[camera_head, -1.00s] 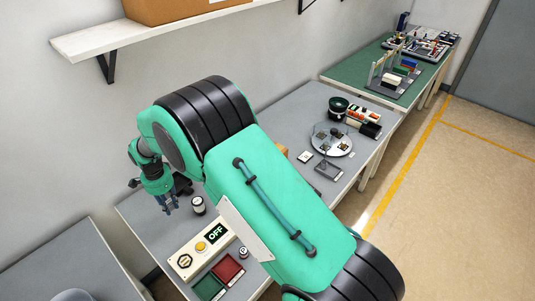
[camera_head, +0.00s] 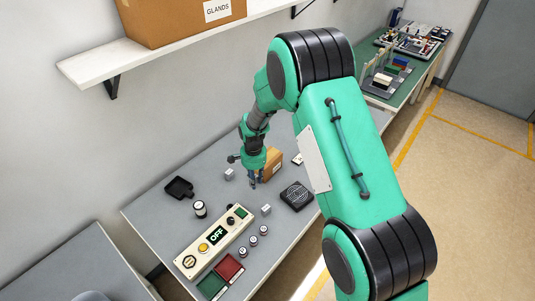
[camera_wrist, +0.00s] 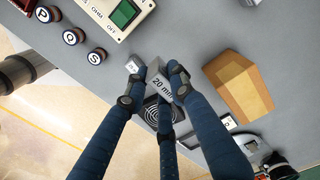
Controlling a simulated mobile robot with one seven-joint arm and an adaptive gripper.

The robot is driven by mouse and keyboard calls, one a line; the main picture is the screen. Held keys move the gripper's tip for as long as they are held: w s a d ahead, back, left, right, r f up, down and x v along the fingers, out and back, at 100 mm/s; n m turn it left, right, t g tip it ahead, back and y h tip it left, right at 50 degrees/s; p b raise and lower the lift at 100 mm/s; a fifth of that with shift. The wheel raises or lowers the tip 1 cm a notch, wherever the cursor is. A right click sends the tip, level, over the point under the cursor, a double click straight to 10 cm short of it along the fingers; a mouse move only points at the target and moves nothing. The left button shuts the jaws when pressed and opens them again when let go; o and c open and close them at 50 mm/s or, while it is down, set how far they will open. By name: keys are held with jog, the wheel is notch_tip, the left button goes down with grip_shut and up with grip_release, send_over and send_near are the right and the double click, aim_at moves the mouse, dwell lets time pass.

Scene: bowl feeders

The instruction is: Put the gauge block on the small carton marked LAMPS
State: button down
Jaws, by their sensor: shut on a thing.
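My gripper (camera_wrist: 161,87) is shut on the grey gauge block (camera_wrist: 162,82), marked "20 mm", in the wrist view. In the head view my gripper (camera_head: 254,180) hangs over the table; I cannot make out the block there. A small brown carton (camera_wrist: 240,88) stands to the right of my gripper in the wrist view, apart from the block. In the head view this carton (camera_head: 274,160) is just right of my gripper, partly hidden by my arm. No marking can be read on it.
A grey cube (camera_head: 266,209) and a black grille (camera_head: 297,195) lie near my gripper. Another cube (camera_head: 229,174), a dark tray (camera_head: 180,187) and a control panel (camera_head: 214,241) reading OFF share the table. A large carton marked GLANDS (camera_head: 180,20) sits on the shelf.

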jog(key=d+r+p, duration=0.1)
jog(key=d+p, duration=0.1)
jog(key=d, duration=0.7)
jog(key=shift+s+d+r, duration=0.25)
jog(key=shift+s+d, duration=0.1)
jog(key=shift+d, duration=0.05)
jog(key=p, duration=0.2)
send_over(269, 164)
jog(key=shift+f, duration=0.7)
jog(key=shift+f+p, duration=0.5)
jog(key=shift+f, duration=1.25)
jog(key=shift+f, duration=0.15)
